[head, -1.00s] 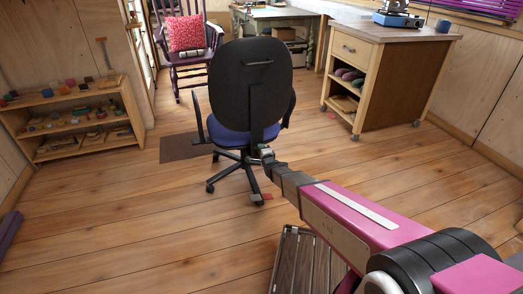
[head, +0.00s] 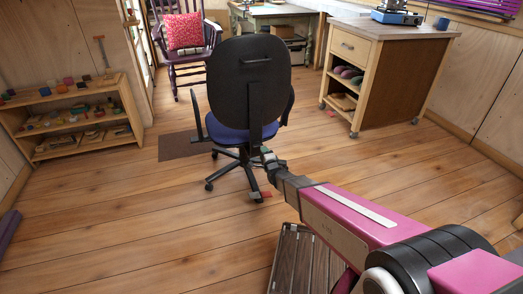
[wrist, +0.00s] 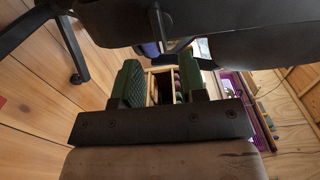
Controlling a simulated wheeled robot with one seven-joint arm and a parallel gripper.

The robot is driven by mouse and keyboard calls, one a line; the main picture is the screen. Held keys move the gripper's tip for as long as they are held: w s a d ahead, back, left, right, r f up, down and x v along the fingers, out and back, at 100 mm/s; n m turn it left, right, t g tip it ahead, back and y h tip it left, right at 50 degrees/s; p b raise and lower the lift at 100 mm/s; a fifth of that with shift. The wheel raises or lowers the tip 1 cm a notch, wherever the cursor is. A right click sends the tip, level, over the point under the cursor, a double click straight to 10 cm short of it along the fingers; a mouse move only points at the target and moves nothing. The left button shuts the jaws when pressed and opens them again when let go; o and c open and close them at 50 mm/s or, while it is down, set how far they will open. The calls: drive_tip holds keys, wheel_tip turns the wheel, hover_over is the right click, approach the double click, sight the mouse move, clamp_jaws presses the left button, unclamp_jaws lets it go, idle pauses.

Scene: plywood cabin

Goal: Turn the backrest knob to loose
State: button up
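The office chair has a black backrest (head: 240,75) and a blue seat (head: 228,131), and its rear faces me. My gripper (head: 267,153) is low behind the chair, just right of its backrest post (head: 254,110). In the wrist view my gripper (wrist: 161,72) has two green ridged fingers standing apart, with no object clearly held between them. Dark chair parts (wrist: 215,20) fill the top of that view, beyond the fingertips, with a short dark upright part (wrist: 160,20) above the gap. I cannot make out the backrest knob or its setting for certain.
A wheeled wooden cabinet (head: 400,85) stands at the right. A low shelf (head: 75,120) with small items is at the left. A purple rocking chair (head: 186,50) is behind. A slatted wooden thing (head: 300,255) lies below my arm. Floor around the chair is mostly clear.

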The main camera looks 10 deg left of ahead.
drive_tip(key=v, duration=0.4)
drive_tip(key=shift+s+d, duration=0.2)
drive_tip(key=shift+s, duration=0.1)
drive_tip(key=s+d+r+n+g+h, duration=0.15)
drive_tip(key=d+n+g+h, duration=0.55)
drive_tip(key=d, duration=1.6)
drive_tip(key=s+d+r+n+g+h, duration=0.1)
drive_tip(key=s+d+r+n+g, duration=0.1)
drive_tip(key=s+d, duration=0.5)
drive_tip(key=s+d+r+n+g+h, duration=0.1)
drive_tip(key=s+d+r+n+g, duration=0.1)
drive_tip(key=s+d+r+g, duration=0.2)
drive_tip(key=s+d+g, duration=0.2)
drive_tip(key=s+d, duration=0.1)
drive_tip(key=d, duration=0.1)
drive_tip(key=shift+s+r+n, duration=0.35)
drive_tip(key=shift+r+n, duration=0.05)
